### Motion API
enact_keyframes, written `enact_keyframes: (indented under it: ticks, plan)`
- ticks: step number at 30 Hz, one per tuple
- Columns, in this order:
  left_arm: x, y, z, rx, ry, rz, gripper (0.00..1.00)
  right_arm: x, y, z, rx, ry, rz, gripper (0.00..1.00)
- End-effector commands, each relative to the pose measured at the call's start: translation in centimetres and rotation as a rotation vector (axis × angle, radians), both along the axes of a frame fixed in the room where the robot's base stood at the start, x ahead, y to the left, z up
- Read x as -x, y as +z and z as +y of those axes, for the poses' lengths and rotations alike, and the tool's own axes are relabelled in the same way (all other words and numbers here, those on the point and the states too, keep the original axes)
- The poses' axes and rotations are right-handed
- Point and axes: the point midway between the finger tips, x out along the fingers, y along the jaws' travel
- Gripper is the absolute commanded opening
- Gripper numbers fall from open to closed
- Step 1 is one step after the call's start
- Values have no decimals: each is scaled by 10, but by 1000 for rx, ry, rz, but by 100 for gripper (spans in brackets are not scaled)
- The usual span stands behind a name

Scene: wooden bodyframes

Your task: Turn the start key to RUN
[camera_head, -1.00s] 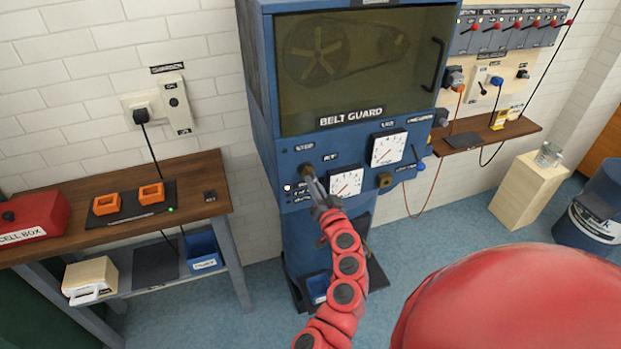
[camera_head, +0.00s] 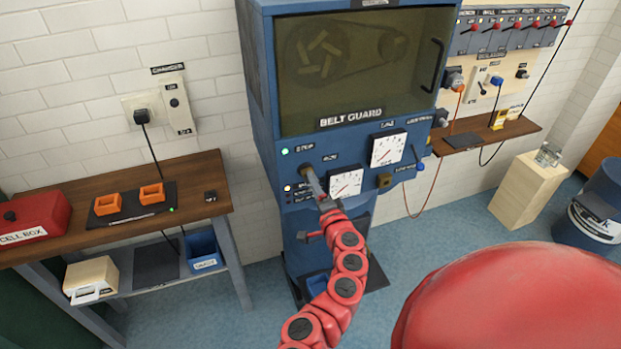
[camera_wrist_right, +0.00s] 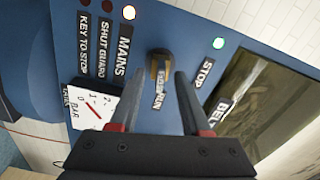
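The start key (camera_wrist_right: 159,66) is a small dark and brass knob on the blue machine panel, seen in the right wrist view above a label reading RUN. My right gripper (camera_wrist_right: 157,77) is open, with one finger on each side of the key and a visible gap to it. A whitish MAINS lamp (camera_wrist_right: 129,12) is lit. My left gripper is not in view.
The blue machine has a belt guard window (camera_head: 365,65) above the panel, and white gauges (camera_head: 388,149) beside the key. A wooden workbench (camera_head: 190,172) stands at left. A wooden shelf (camera_head: 520,128) and pale pedestal (camera_head: 527,192) are at right. Floor between is clear.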

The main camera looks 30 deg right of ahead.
Motion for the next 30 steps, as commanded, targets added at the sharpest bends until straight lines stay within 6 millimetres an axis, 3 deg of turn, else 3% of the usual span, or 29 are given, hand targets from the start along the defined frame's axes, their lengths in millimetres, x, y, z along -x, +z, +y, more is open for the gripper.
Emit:
enact_keyframes:
  ticks: [8, 14, 26, 30]
  plan:
    - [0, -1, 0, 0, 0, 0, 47, 1, 0, 0, 3, 0, 1, 47]
    - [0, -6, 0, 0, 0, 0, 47, 16, -1, 5, 5, 2, 0, 47]
    - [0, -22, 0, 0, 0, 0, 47, 84, -3, 20, 6, 0, 2, 47]
    - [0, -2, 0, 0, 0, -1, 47, 117, 3, 27, -1, -3, 7, 47]
